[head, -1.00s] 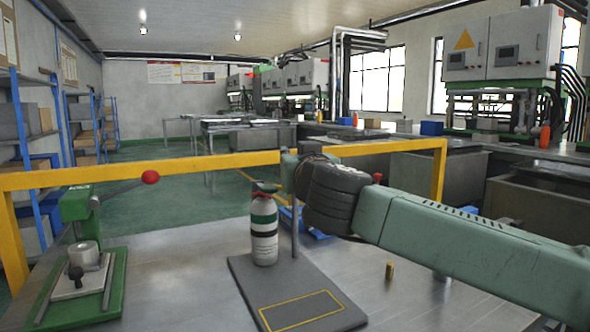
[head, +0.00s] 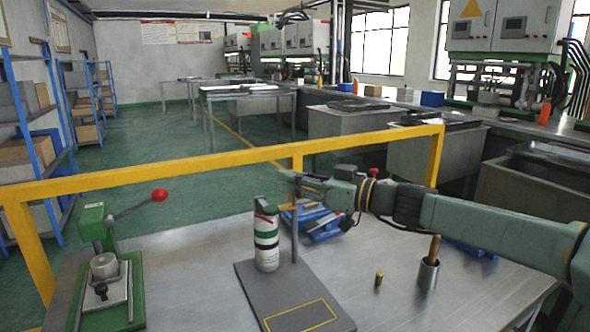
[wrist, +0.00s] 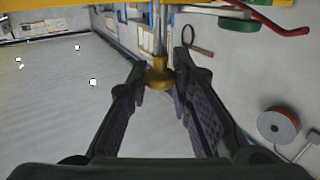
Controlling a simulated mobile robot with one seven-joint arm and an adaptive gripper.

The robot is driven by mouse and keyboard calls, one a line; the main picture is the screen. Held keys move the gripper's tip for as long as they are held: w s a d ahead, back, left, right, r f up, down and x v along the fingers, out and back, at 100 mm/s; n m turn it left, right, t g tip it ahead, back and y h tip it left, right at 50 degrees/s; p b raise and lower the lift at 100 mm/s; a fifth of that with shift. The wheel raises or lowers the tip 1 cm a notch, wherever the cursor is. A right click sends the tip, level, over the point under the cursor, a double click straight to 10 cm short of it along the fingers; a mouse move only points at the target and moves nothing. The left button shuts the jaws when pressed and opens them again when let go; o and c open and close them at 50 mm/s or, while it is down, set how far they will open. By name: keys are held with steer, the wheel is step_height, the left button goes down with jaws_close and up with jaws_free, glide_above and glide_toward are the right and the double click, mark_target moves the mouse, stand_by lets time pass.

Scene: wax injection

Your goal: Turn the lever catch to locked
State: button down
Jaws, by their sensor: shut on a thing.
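My gripper (head: 290,178) is at the top of a thin metal post (head: 295,228) that rises from a grey base plate (head: 302,290). The wrist view looks upside down. There my two dark fingers stand on either side of a brass-coloured knob (wrist: 160,76) at the end of a metal rod (wrist: 158,30). I take them as shut on it, but the contact itself is hard to see. A striped white, green and red cylinder (head: 266,240) stands upright beside the post, with a grey piece on top. I cannot make out a lever catch or a locked mark.
A green press (head: 98,225) with a red-balled lever (head: 160,195) stands at the left. A small brass piece (head: 379,278) and a metal cup (head: 428,275) with a wooden-handled tool are at the right. A yellow rail (head: 220,160) runs behind. Blue items (head: 320,225) lie near it.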

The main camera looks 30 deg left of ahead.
steer(key=shift+n+g+b, duration=0.35)
steer(key=shift+n+g, duration=0.55)
steer(key=shift+g, duration=0.5)
steer(key=shift+n+g+h, duration=0.3)
steer(key=shift+g, duration=0.2)
steer(key=c, duration=1.5)
jaws_free()
steer(key=shift+o, duration=0.2)
steer(key=v, duration=1.2)
steer(key=shift+d, duration=0.1)
